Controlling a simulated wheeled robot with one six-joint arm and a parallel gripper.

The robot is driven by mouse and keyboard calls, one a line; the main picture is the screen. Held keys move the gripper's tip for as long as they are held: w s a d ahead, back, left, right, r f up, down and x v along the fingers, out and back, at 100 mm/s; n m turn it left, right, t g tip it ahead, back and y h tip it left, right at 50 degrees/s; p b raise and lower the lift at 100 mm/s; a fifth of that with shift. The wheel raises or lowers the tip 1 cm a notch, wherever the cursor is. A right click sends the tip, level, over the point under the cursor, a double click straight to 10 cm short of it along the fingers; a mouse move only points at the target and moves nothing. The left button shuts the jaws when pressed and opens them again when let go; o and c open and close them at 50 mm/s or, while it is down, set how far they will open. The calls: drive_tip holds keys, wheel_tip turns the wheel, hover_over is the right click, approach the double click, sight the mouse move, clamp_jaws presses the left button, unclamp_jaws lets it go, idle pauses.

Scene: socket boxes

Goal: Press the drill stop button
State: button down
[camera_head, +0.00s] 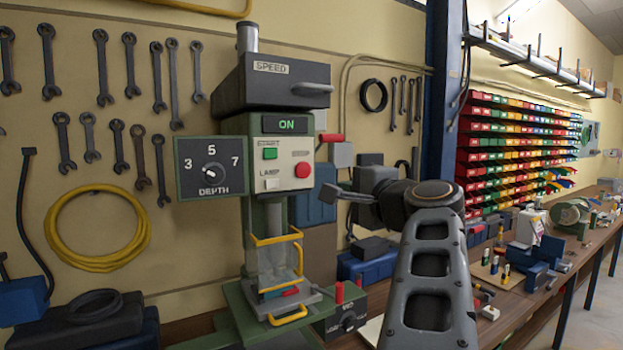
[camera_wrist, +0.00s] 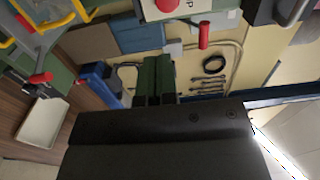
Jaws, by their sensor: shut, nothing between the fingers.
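The drill press has a pale control panel with a lit ON display (camera_head: 286,124). The round red stop button (camera_head: 303,170) is at the panel's lower right, below a green button (camera_head: 270,153) and beside the lamp switch (camera_head: 272,184). My gripper (camera_head: 328,189) is shut and empty, a little right of and below the red button in the head view, not visibly touching it. In the wrist view the red button (camera_wrist: 167,5) is cut by the top edge, above my closed fingers (camera_wrist: 155,64).
A depth dial box (camera_head: 211,170) is left of the panel. A red-handled lever (camera_head: 330,138) sticks out right of the panel, above my gripper. A yellow guard (camera_head: 278,262) surrounds the drill below. A workbench with several tools runs off to the right.

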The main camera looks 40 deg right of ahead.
sight(306, 177)
drive_tip(key=shift+w, duration=0.15)
drive_tip(key=w+p, duration=0.1)
drive_tip(key=w, duration=0.3)
drive_tip(key=w+d+p, duration=0.1)
drive_tip(key=w+p, duration=0.1)
drive_tip(key=w, duration=0.2)
drive_tip(key=w+p, duration=0.1)
drive_tip(key=w, duration=0.3)
drive_tip(key=shift+w+d+r+p, duration=0.1)
drive_tip(key=shift+w+d+p, duration=0.1)
drive_tip(key=shift+d+p, duration=0.1)
drive_tip(key=shift+w+d, duration=0.1)
drive_tip(key=shift+w, duration=0.55)
drive_tip(key=shift+w, duration=0.1)
